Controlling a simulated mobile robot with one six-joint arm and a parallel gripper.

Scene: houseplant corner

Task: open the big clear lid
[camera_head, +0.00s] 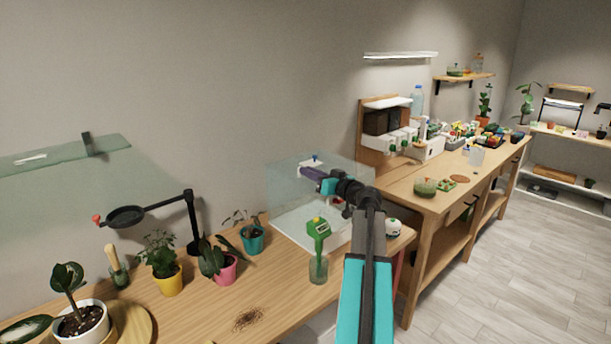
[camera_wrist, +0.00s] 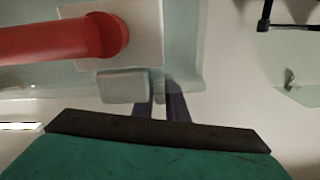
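The big clear lid (camera_head: 290,178) is a see-through box-like cover over a white base (camera_head: 305,226) at the back of the near wooden bench. It looks lowered. A small white and blue piece (camera_head: 312,160) shows at its top. My gripper (camera_head: 308,174) is at the lid's upper part, reaching in from the right. In the wrist view, my dark fingers (camera_wrist: 163,104) are close together beside a pale block (camera_wrist: 122,86) at the edge of a greenish clear pane (camera_wrist: 190,50). A red rounded bar (camera_wrist: 65,40) lies close by. Whether the fingers hold anything is unclear.
A green-headed tool stands in a glass (camera_head: 318,268) in front of the lid. Potted plants, including one in a teal pot (camera_head: 252,238), and a black ring-arm stand (camera_head: 192,222) are to the left. A second bench (camera_head: 400,190) stands behind right. Floor is free at right.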

